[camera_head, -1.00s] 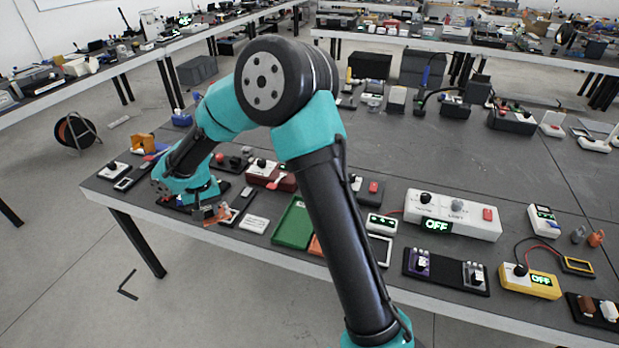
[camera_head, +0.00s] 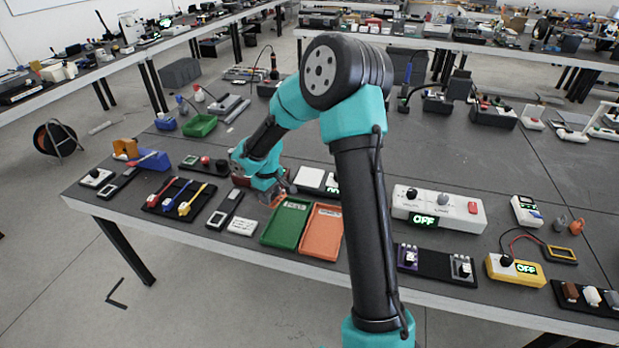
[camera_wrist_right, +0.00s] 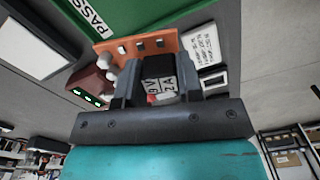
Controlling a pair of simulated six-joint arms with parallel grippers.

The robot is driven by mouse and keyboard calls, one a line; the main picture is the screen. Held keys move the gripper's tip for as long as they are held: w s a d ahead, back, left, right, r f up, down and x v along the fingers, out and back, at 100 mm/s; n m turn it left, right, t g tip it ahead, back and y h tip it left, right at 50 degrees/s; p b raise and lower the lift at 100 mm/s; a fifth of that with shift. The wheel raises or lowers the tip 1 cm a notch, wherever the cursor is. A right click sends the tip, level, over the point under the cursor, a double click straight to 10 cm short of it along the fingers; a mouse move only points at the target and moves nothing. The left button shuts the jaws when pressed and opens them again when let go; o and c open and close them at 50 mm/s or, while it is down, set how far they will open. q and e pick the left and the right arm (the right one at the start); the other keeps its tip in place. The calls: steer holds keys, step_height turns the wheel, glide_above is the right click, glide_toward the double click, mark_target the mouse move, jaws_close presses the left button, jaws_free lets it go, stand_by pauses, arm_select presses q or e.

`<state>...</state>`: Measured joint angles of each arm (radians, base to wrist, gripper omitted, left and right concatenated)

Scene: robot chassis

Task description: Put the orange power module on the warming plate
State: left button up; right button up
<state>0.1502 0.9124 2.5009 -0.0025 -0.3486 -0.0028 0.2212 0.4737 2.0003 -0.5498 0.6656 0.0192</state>
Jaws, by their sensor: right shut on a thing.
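My right gripper (camera_head: 275,197) hangs over the table just left of the green tray and is shut on the orange power module (camera_head: 279,201). In the right wrist view the module is an orange board (camera_wrist_right: 135,43) with a black block labelled 9V 2A (camera_wrist_right: 160,75) between the fingers (camera_wrist_right: 158,88). A pale square panel in a dark frame (camera_head: 309,178), which looks like the warming plate, lies to the right of the gripper, with a lit display at its right side, partly behind my arm. It also seems to show in the wrist view (camera_wrist_right: 28,45). My left gripper is out of view.
The green tray marked PASS (camera_head: 287,222) and an orange tray (camera_head: 322,232) lie at the front edge. A rack with coloured tools (camera_head: 180,198) is to the left. A dark red box with green lights (camera_wrist_right: 92,87) is beside the gripper.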

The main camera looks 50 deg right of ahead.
steer(key=s+d+n, duration=0.1)
steer(key=s+d, duration=0.1)
steer(key=d, duration=0.1)
steer(key=s+d+f+n, duration=0.1)
steer(key=s+d, duration=0.1)
steer(key=d, duration=0.1)
steer(key=s+d+n, duration=0.1)
steer(key=s+d, duration=0.1)
steer(key=d, duration=0.2)
steer(key=shift+s+f, duration=0.3)
steer(key=shift+s, duration=0.05)
glide_above(308, 180)
steer(key=shift+d+f, duration=0.1)
steer(key=shift+f, duration=0.6)
steer(key=shift+f, duration=1.8)
steer(key=shift+f, duration=0.1)
steer(key=o, duration=0.9)
